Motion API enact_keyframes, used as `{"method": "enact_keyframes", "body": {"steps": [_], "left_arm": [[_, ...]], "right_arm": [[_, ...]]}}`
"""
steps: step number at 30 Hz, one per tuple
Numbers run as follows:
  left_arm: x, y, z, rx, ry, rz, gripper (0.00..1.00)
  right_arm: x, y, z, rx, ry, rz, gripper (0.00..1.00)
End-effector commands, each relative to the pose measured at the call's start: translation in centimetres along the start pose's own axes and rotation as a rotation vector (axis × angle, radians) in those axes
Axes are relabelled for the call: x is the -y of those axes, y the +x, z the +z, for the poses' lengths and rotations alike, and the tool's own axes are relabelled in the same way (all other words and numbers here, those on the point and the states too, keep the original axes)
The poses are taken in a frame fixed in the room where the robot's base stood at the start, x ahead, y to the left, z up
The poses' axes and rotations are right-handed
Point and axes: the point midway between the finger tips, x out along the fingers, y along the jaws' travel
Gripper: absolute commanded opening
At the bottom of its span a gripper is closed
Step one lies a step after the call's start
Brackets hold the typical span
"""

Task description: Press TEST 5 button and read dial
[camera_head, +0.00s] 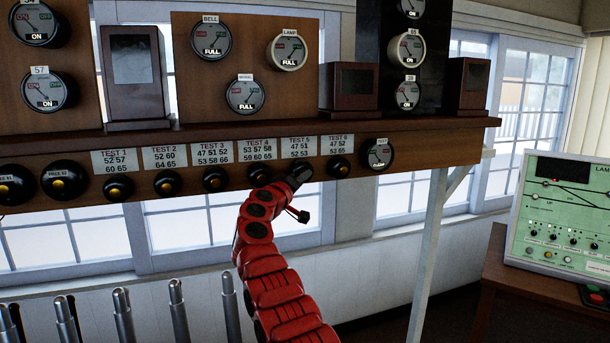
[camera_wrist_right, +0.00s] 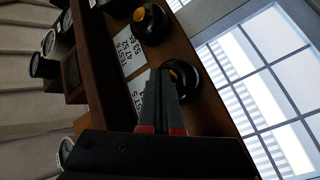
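The TEST 5 label (camera_head: 298,142) is on the front board under the shelf. Its button is hidden behind my right gripper (camera_head: 300,175) in the head view. The fingers look closed together and hold nothing. I cannot tell whether they touch the button. The round TEST dial (camera_head: 378,155) is at the right end of the board; its needle is too small to read. My left gripper is out of view.
The TEST 6 button (camera_head: 340,167) is just right of my gripper, and the TEST 4 button (camera_head: 259,173) just left. Several metal levers (camera_head: 178,312) stand below. The shelf edge (camera_head: 250,130) runs above. A green panel (camera_head: 560,220) is at the far right.

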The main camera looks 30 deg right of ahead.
Motion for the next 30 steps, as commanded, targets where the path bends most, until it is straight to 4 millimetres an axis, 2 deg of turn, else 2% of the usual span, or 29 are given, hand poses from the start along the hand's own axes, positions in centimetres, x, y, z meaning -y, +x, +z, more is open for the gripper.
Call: {"method": "enact_keyframes", "body": {"steps": [30], "left_arm": [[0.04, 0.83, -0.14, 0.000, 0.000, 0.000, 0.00]], "right_arm": [[0.12, 0.21, -0.18, -0.002, 0.000, 0.000, 0.00]]}}
